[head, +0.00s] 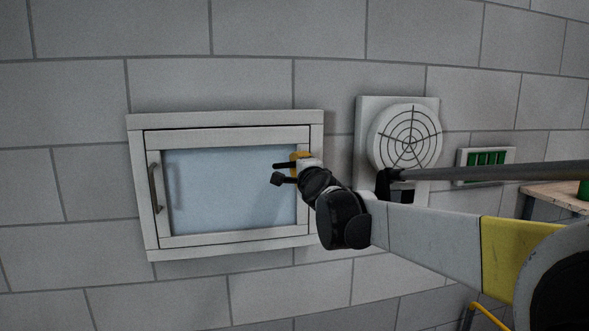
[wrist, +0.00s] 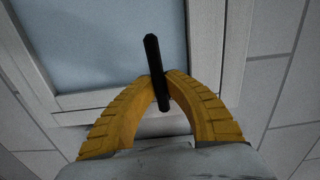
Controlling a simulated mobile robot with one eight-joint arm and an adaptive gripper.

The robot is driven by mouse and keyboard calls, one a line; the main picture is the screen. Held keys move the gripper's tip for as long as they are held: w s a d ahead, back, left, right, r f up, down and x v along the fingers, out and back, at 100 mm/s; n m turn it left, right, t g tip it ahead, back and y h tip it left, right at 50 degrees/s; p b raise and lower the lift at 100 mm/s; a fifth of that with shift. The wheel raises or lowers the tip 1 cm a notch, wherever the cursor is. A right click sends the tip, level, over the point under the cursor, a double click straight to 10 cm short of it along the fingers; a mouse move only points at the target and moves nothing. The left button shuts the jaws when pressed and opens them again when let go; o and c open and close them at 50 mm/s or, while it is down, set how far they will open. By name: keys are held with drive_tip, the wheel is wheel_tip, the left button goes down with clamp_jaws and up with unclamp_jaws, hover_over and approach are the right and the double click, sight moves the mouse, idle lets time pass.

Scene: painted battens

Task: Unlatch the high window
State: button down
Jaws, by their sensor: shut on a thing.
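The high window (head: 228,188) is a white frame with a pale blue pane, set in the block wall, and its sash sits flush in the frame. A dark pull handle (head: 155,188) is on its left side. My gripper (head: 290,168) is at the window's right side. In the wrist view my yellow fingers (wrist: 166,88) are shut on a black bar-shaped latch handle (wrist: 152,60), which stands in front of the frame's edge. The latch's mount is hidden behind the fingers.
A round fan with a wire guard (head: 408,137) is on the wall right of the window, close behind my arm. A green-slotted white panel (head: 486,165) and a wooden bench (head: 556,196) are farther right. The wall left of the window is clear.

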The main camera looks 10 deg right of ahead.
drive_tip(key=shift+r+m, duration=0.15)
drive_tip(key=shift+m, duration=0.25)
drive_tip(key=c, duration=1.4)
unclamp_jaws()
drive_tip(key=shift+w, duration=0.1)
drive_tip(key=s, duration=1.2)
drive_tip(key=shift+s, duration=0.1)
